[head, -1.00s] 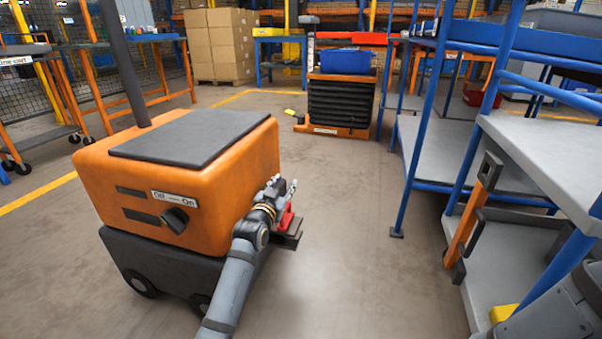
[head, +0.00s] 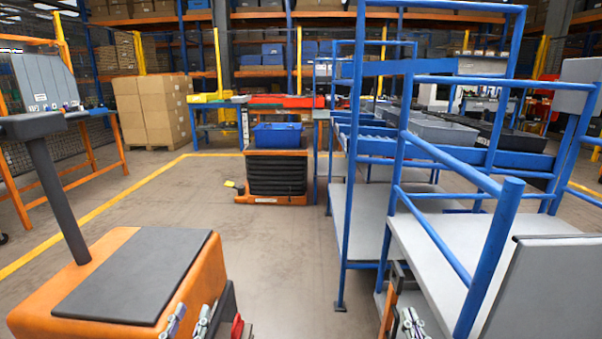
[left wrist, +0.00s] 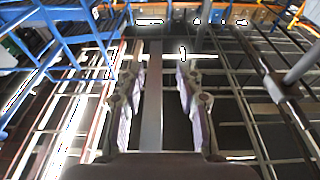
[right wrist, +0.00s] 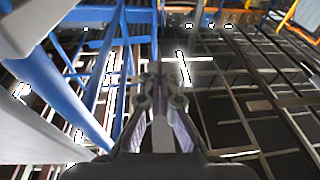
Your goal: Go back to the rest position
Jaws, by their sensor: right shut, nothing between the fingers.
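My left gripper (head: 190,322) shows at the bottom edge of the head view, in front of the orange cart (head: 195,290). Its two fingers stand apart with nothing between them, as the left wrist view (left wrist: 155,85) also shows. My right gripper (head: 412,324) is at the bottom edge, right of centre, before the grey and blue rack. In the right wrist view (right wrist: 159,85) its fingertips are together and empty. Both wrist views look out over a dark floor with bright reflections. Most of both arms is out of the head view.
The cart has a dark top pad (head: 135,280) and a dark post (head: 57,200). A blue-framed rack with grey shelves (head: 430,240) stands close on the right. A lift with a blue bin (head: 277,135) is further off. Open floor (head: 270,245) lies between.

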